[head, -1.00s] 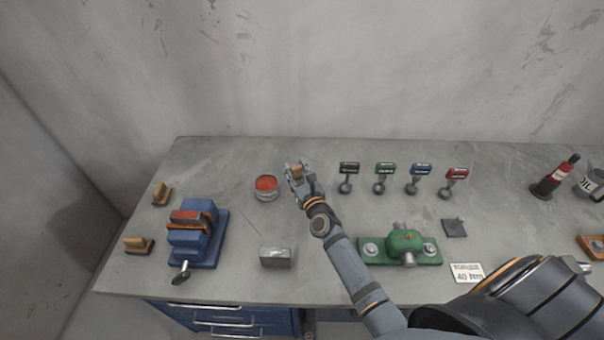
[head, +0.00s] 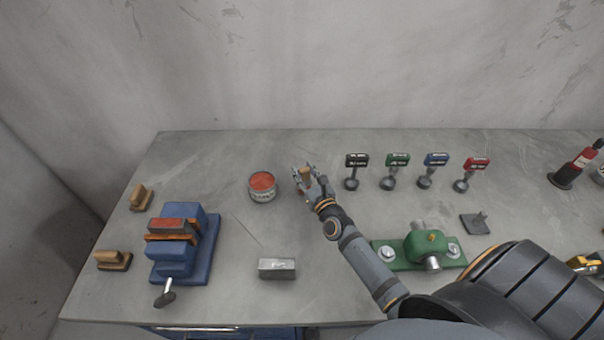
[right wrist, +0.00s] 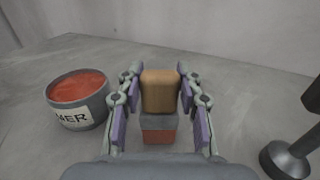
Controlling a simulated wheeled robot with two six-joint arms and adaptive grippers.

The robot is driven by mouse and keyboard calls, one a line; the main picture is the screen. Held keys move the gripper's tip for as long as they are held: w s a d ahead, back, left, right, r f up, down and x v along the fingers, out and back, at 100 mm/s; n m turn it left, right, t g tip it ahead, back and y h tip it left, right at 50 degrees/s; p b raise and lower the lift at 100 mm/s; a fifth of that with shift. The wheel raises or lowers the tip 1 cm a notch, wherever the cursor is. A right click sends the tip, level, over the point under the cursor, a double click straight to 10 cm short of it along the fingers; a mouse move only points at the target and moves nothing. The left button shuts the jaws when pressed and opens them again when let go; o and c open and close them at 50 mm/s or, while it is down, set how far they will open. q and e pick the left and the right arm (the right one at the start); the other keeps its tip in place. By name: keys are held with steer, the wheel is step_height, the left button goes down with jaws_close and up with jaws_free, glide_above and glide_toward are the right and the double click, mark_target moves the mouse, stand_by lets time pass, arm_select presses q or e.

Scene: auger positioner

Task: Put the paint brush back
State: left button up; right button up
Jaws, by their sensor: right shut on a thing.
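My right gripper (head: 307,176) is shut on the paint brush (head: 307,171), just right of the paint can (head: 262,187). In the right wrist view, the brush's tan wooden handle (right wrist: 159,91) is between the gripper's two purple-padded fingers (right wrist: 160,105). A grey band and a red lower end show below the handle. The open can (right wrist: 79,99), with red paint and a white label, stands to the left, apart from the brush. I cannot tell whether the brush's lower end touches the table. My left gripper is out of view.
A blue vise (head: 187,250), two wooden-handled brushes (head: 140,197) (head: 113,261) and a metal block (head: 277,268) are on the left. Several coloured labelled stands (head: 394,170) line the back right. A green clamped fixture (head: 426,243) lies in front of them. A red-and-black bottle (head: 575,166) stands far right.

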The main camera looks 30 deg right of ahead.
steer(key=shift+s+d, duration=0.1)
steer(key=shift+s, duration=0.05)
steer(key=shift+s+d, duration=0.1)
steer(key=o, duration=1.1)
steer(key=shift+f, duration=0.1)
steer(key=shift+c, duration=0.2)
steer(key=shift+o, duration=0.5)
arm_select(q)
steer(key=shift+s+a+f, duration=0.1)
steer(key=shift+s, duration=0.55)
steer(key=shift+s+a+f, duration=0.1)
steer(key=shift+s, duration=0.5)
arm_select(e)
steer(key=shift+s+r, duration=0.1)
steer(key=shift+r, duration=0.15)
steer(key=s, duration=0.3)
steer(key=s+b, duration=0.1)
steer(key=s, duration=0.6)
steer(key=shift+s+a+f+b, duration=0.1)
steer(key=shift+s+a+b, duration=0.25)
steer(key=shift+s, duration=0.05)
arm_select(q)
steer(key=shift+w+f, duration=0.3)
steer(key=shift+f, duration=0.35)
arm_select(e)
steer(key=shift+s, duration=0.4)
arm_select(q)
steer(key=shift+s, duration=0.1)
